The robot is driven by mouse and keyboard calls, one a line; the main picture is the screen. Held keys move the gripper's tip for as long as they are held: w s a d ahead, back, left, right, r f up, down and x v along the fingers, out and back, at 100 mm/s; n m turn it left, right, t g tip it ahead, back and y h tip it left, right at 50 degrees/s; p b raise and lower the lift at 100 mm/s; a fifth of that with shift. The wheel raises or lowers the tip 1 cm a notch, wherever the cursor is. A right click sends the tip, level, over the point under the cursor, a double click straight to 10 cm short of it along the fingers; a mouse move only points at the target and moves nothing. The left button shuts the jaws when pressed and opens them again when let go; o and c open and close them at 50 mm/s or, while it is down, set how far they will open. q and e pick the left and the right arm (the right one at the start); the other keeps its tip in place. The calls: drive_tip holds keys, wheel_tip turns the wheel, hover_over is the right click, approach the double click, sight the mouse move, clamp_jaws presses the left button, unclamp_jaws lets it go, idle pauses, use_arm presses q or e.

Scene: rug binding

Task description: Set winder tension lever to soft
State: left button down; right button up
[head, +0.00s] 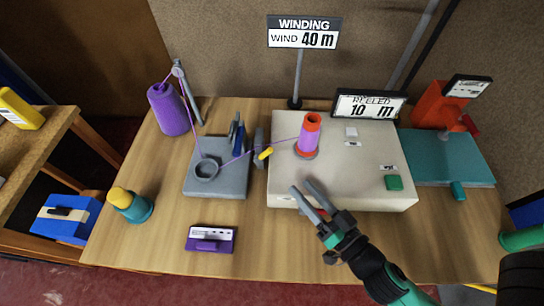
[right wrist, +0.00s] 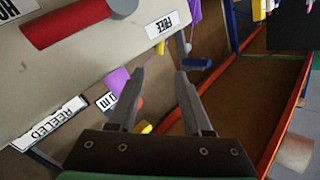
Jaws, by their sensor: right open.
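The winder is a beige box (head: 350,192) carrying an orange spool wound with purple yarn (head: 308,142). A yellow-tipped lever (head: 265,153) stands at its left side, beside the grey tension unit (head: 222,185) with blue and dark discs. A red handle (right wrist: 70,22) is on the winder's front face in the right wrist view, near a label reading FREE (right wrist: 162,26). I cannot tell which is the tension lever, and no "soft" mark is readable. My right gripper (head: 304,187) is open and empty at the winder's front edge; its fingers also show in the right wrist view (right wrist: 158,76).
Signs read WIND 40 m (head: 303,39) and REELED 10 m (head: 369,105). A purple yarn cone (head: 168,110) feeds the tension unit. A teal machine (head: 447,158) stands right.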

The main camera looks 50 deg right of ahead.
sight(266, 153)
drive_tip(key=w+p, duration=0.1)
drive_tip(key=w+d, duration=0.1)
drive_tip(key=w+r+p, duration=0.1)
drive_tip(key=shift+w+d+p, duration=0.25)
drive_tip(key=shift+w+p, duration=0.05)
drive_tip(key=x, duration=0.2)
drive_tip(key=p+x, duration=0.1)
drive_tip(key=x, duration=0.4)
drive_tip(key=shift+a+f+p, duration=0.1)
drive_tip(key=shift+f+p, duration=0.2)
drive_tip(key=shift+w+f, duration=0.1)
drive_tip(key=shift+w, duration=0.5)
drive_tip(key=shift+c, duration=0.2)
clamp_jaws()
